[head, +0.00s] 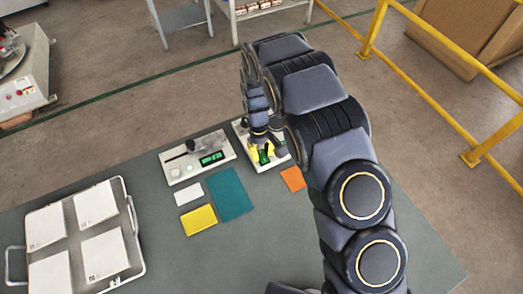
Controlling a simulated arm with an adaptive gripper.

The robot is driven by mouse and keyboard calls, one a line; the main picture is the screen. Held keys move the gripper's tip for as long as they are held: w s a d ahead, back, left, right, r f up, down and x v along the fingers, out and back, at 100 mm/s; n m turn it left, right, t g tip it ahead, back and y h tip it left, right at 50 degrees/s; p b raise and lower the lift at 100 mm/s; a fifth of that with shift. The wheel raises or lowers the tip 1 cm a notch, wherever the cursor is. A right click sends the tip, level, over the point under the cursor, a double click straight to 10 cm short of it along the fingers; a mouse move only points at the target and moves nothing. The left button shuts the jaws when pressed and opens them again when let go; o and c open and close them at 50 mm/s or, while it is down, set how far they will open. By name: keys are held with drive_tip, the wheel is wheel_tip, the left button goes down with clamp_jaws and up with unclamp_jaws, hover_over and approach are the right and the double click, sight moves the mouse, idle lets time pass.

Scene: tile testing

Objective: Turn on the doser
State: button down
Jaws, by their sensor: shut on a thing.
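Two white devices with green displays stand side by side on the grey table. I cannot tell by looks alone which one is the doser. My gripper (262,154) is down at the right device, with yellow and dark parts near its fingers. It is shut on a small part there, which the fingers hide.
A metal tray (137,225) with white square tiles (95,204) lies at the left. Teal (230,193), yellow (199,220), white (188,194) and orange (293,179) flat pieces lie in front of the devices. Yellow railings (376,28) stand beyond the table.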

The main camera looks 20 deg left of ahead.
sight(260, 152)
drive_tip(key=shift+s+d, duration=0.1)
idle(0.4)
drive_tip(key=c, duration=0.8)
unclamp_jaws()
drive_tip(key=shift+c, duration=0.2)
drive_tip(key=shift+r, duration=0.35)
wheel_tip(260, 152, up, 11)
drive_tip(key=shift+w+a, duration=0.45)
drive_tip(key=shift+r, duration=0.1)
